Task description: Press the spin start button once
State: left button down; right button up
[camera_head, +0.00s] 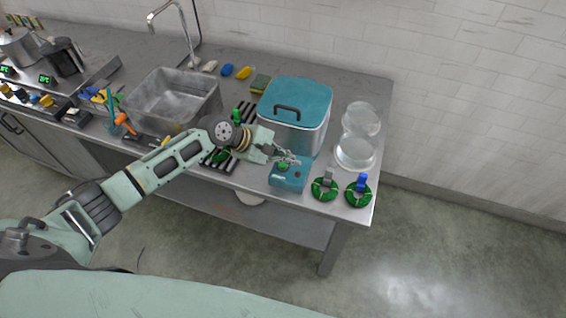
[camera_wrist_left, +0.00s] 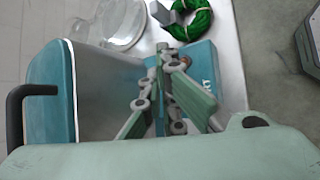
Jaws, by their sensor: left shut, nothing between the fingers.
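My left gripper (camera_head: 294,160) is shut and empty. Its fingertips are over or just behind the box, close to the button; I cannot tell whether they touch it. A large steel container with a teal lid (camera_head: 296,98) stands right behind the gripper. My right gripper is not in view.
Two green wool skeins (camera_head: 324,189) (camera_head: 358,193) with grey and blue clips lie right of the box. Clear round containers (camera_head: 355,152) stand behind them. A steel sink (camera_head: 172,100) and a striped rack (camera_head: 219,167) are left of the gripper.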

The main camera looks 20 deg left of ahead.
pick_arm(q)
jog(key=shift+f, duration=0.2)
jog(key=shift+f, duration=0.2)
jog(key=shift+f, duration=0.65)
dwell(0.7)
dwell(0.3)
jog(key=shift+r+p, duration=1.05)
notch_tip(320, 180, up, 5)
jog(key=p, duration=0.5)
jog(key=shift+p, duration=0.3)
